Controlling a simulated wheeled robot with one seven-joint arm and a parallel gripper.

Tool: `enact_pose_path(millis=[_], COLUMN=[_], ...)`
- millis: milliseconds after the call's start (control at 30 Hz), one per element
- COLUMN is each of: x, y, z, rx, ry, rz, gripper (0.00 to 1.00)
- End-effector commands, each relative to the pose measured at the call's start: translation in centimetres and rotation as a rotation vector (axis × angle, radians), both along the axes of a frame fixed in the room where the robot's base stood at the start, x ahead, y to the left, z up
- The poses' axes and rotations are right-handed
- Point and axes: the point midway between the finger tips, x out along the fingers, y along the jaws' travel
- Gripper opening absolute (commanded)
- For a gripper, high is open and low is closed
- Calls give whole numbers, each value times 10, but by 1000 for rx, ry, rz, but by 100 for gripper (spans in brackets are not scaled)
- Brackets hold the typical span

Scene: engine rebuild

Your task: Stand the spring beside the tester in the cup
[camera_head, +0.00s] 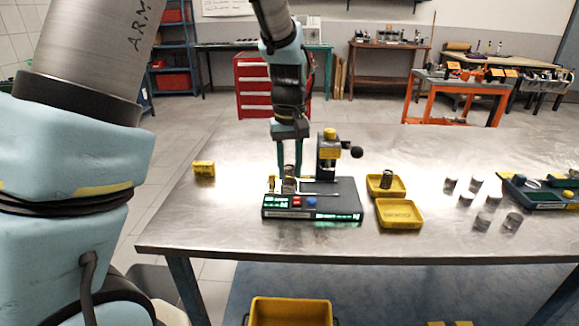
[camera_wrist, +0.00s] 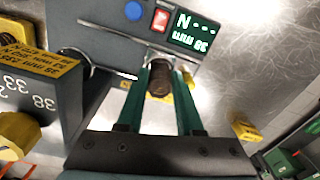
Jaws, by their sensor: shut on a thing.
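My gripper (camera_head: 291,174) points down over the left part of the tester (camera_head: 345,208). Its two green fingers are shut on a dark, short coil spring (camera_head: 289,187), held upright near the tester's top. In the wrist view the spring (camera_wrist: 159,82) sits between the fingertips. The tester has a dark base, a lit green display (camera_wrist: 193,32), a red and a blue button, and a column with a yellow top (camera_head: 329,133). Small yellow parts show around the spring. I cannot make out the cup clearly, nor whether the spring's lower end touches anything.
Right of the tester are two yellow trays; the rear one (camera_head: 373,191) holds another dark spring (camera_head: 387,176), the front one (camera_head: 400,226) looks empty. Several metal cylinders (camera_head: 466,199) stand farther right. A yellow block (camera_head: 204,169) lies to the left. The table's front left is clear.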

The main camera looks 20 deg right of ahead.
Motion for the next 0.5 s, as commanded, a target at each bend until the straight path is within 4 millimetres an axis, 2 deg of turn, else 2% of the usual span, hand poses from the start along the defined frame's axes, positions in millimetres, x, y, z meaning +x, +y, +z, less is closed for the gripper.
enact_pose_path(millis=[100,133,433,500], x=[0,0,0,0], y=[0,0,0,0], z=[0,0,0,0], rx=[0,0,0,0], ry=[0,0,0,0], rz=[0,0,0,0], gripper=[0,36,70,70])
